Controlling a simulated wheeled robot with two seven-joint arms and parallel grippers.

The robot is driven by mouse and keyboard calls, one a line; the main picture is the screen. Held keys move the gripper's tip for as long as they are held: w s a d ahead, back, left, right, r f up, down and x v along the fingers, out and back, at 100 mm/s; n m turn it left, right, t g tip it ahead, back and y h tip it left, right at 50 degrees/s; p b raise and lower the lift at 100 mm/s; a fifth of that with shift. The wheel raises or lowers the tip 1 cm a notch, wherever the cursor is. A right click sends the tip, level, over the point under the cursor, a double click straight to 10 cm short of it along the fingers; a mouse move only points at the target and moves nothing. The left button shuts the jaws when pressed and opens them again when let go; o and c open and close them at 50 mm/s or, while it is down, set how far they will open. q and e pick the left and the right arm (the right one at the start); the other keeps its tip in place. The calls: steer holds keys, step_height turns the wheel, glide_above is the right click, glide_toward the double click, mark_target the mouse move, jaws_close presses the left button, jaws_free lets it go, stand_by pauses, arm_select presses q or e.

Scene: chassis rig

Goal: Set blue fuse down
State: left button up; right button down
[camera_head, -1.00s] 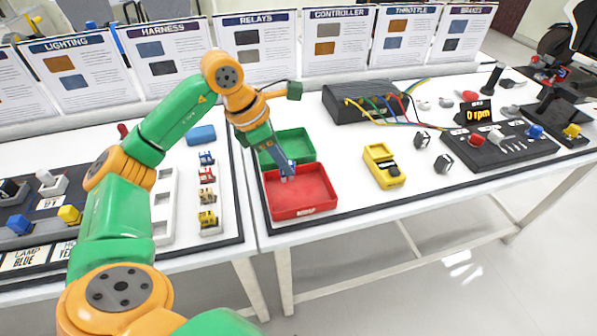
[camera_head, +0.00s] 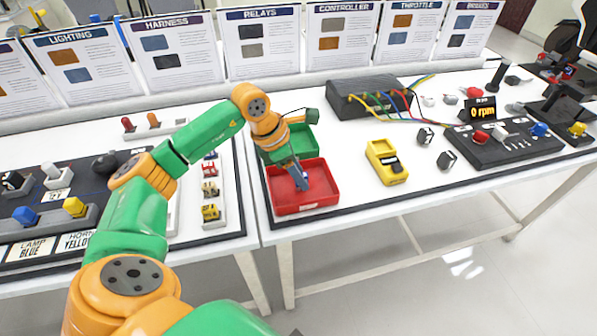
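My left gripper (camera_head: 301,180) points down into the red tray (camera_head: 306,208), its tips low inside the walls. A small blue piece (camera_head: 305,184), which looks like the blue fuse, shows at the fingertips. It is too small to tell whether the fingers grip it or have let it go. The green tray (camera_head: 303,140) is directly behind the red one, partly covered by my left arm. My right gripper is not in view.
A fuse rack (camera_head: 213,223) with several colored fuses stands left of the trays, partly behind my arm. A yellow meter (camera_head: 386,162) lies to the right. A black box (camera_head: 370,98) with colored wires is behind it. The table is clear between red tray and meter.

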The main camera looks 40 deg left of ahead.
arm_select(q)
steer(key=shift+r, duration=0.1)
steer(key=p+v, duration=0.1)
steer(key=v, duration=1.1)
